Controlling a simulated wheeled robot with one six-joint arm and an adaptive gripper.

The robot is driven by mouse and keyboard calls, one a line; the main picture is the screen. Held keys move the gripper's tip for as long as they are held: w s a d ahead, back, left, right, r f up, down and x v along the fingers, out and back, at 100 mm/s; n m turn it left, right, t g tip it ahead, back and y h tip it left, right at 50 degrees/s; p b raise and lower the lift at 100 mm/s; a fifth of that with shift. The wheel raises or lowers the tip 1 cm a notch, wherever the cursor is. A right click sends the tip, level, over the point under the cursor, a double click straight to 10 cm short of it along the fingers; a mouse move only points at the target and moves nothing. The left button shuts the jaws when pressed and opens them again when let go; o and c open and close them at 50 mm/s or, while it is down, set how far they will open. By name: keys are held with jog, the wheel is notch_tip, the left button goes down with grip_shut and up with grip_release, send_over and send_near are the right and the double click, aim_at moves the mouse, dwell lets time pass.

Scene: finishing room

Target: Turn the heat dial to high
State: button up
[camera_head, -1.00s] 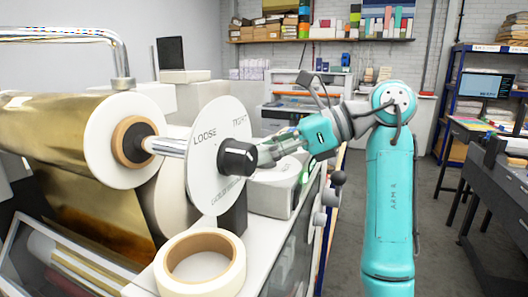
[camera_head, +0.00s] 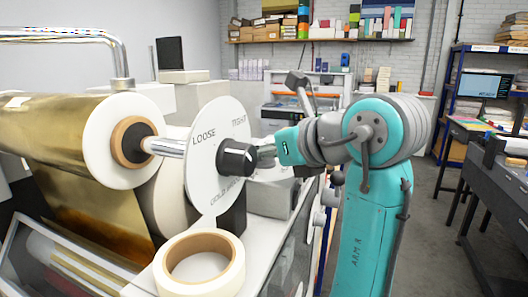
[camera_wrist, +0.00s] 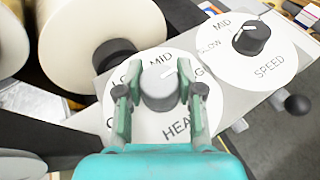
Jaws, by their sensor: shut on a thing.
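The heat dial (camera_wrist: 160,88) is a grey knob on a white disc marked HEAT, in the middle of the wrist view. My gripper (camera_wrist: 160,94) is shut on it, one green finger on each side. The knob's white pointer mark tilts up and right, between MID at the top and the partly covered HIGH label at the right. The LOW label at the left is also partly covered by a finger. In the head view my wrist reaches in behind a black knob (camera_head: 237,157), which hides the heat dial and my fingertips.
The speed dial (camera_wrist: 251,38), a black knob on its own white disc, sits right of the heat dial. The black knob's LOOSE/TIGHT disc (camera_head: 203,170), a gold foil roll (camera_head: 45,125) and a tape roll (camera_head: 235,268) stand near my arm. Open floor lies to the right.

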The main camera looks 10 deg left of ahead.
jog(key=shift+m+t+h, duration=0.3)
jog(key=shift+m+h, duration=0.2)
jog(key=o, duration=1.2)
jog(key=shift+c, duration=0.2)
notch_tip(320, 180, up, 10)
